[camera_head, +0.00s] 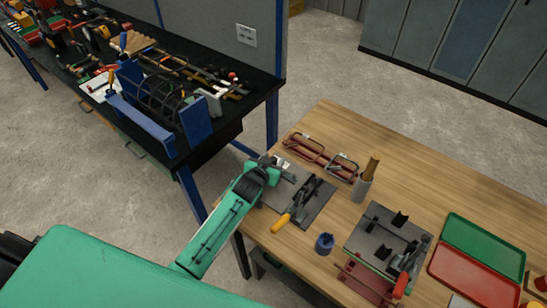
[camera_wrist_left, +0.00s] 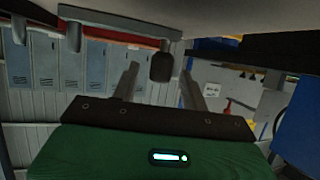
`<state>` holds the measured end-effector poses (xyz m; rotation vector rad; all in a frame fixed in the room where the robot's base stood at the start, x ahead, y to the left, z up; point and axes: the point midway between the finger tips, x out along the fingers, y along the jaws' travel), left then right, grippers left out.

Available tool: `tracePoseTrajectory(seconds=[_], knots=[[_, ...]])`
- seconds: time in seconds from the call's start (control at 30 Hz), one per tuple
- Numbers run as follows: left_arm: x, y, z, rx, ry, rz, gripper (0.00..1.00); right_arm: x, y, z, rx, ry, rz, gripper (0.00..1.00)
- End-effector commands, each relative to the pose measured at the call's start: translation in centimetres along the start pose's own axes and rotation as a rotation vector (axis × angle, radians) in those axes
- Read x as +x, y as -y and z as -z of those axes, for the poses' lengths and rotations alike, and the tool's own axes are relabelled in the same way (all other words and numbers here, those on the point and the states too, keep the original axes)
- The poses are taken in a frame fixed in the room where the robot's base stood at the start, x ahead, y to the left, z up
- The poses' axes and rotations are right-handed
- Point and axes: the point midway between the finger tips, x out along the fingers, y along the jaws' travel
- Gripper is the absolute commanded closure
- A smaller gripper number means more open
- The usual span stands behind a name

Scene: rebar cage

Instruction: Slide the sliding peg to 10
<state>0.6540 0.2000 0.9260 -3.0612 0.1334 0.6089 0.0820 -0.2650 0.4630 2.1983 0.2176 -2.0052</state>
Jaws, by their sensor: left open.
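A dark bending plate (camera_head: 316,211) with a yellow-handled lever (camera_head: 282,221) lies on the wooden table. My left gripper (camera_head: 284,172) is at the plate's far left edge, and its arm partly covers that side. In the left wrist view my left gripper (camera_wrist_left: 160,64) is open. A dark, stubby peg (camera_wrist_left: 161,68) shows between its two fingers, which stand apart from it on both sides. It looks like the sliding peg, but I cannot be sure. A grey bar (camera_wrist_left: 120,18) with other short pegs (camera_wrist_left: 72,36) runs along the top. Scale numbers cannot be read. My right gripper is not in view.
Red-brown bent-rod pieces (camera_head: 322,156) lie behind the plate. A cup with a wooden handle (camera_head: 363,190), a blue container (camera_head: 325,243) and a second dark fixture (camera_head: 385,240) stand to the right. Green (camera_head: 484,226) and red (camera_head: 437,264) trays are farther right. A cluttered black bench (camera_head: 232,112) stands at left.

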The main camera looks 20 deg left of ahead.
Motion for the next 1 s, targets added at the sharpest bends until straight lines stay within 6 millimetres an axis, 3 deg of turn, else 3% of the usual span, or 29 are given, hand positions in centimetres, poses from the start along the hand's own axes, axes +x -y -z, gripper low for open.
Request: tracePoseTrajectory(seconds=[0.2,0.5,0.73,1.0], knots=[[1.20,-0.05,0.05,-0.001,0.000,-0.001,0.55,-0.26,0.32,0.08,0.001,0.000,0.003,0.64],[1.32,-0.04,0.00,-0.001,0.000,-0.001,0.55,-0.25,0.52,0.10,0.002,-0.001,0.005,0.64],[1.30,-0.03,-0.01,-0.001,0.000,-0.001,1.00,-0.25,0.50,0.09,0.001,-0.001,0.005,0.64],[1.14,-0.66,-0.08,-0.003,0.001,-0.002,1.00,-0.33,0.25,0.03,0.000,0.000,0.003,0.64]])
